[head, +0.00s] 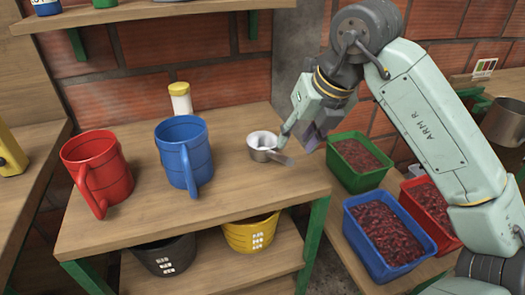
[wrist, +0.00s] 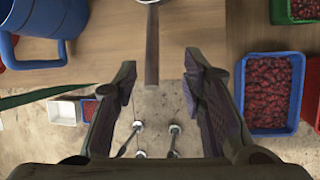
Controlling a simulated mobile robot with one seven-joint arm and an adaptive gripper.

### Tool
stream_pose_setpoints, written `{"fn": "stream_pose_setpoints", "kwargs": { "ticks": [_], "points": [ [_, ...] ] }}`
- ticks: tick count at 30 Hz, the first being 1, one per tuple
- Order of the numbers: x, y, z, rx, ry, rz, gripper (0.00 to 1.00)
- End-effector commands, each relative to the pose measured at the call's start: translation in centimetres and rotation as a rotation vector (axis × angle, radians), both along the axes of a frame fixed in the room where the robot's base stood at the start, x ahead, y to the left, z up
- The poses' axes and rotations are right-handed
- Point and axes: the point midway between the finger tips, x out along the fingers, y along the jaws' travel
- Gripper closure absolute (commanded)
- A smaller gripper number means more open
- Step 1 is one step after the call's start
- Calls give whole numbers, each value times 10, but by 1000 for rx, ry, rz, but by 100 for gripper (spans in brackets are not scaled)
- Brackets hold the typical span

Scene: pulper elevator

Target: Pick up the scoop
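The scoop (head: 262,141) is a small metal cup with a handle, standing on the wooden table (head: 235,187) near its right end. Its handle points right, toward the table's edge. In the wrist view the cup is mostly cut off at the top, and the scoop's handle (wrist: 152,45) runs down toward the space between my fingers. My gripper (head: 303,138) is above the right end of the table, close to the handle. In the wrist view my gripper (wrist: 160,75) is open and empty, with a finger on each side of the handle's line.
A blue mug (head: 183,150), a red mug (head: 95,165) and a yellow-capped jar (head: 181,100) stand left of the scoop. Right of the table are green (head: 345,175), blue (head: 375,265) and red (head: 450,238) crates of red berries. A shelf hangs above.

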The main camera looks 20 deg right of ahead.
Motion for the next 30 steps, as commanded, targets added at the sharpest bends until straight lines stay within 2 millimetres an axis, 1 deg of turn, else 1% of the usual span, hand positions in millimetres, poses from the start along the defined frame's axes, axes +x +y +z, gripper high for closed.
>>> {"fn": "stream_pose_setpoints", "kwargs": {
  "ticks": [1, 3, 11, 15, 19, 22, 27, 28, 30],
  "points": [
    [3, 2, -7, 4, 1, 3, 62],
    [7, 4, -16, 3, -1, 3, 62],
    [16, 11, -34, 4, -1, 8, 62],
    [25, 20, -52, 6, -2, 9, 62],
    [31, 21, -67, 5, -1, 5, 62],
    [32, 22, -72, 4, -2, 7, 62],
    [32, 22, -72, 3, -3, 6, 62],
    [32, 22, -72, 3, -3, 6, 63],
    [32, 21, -72, 3, -3, 6, 67]
  ]
}}
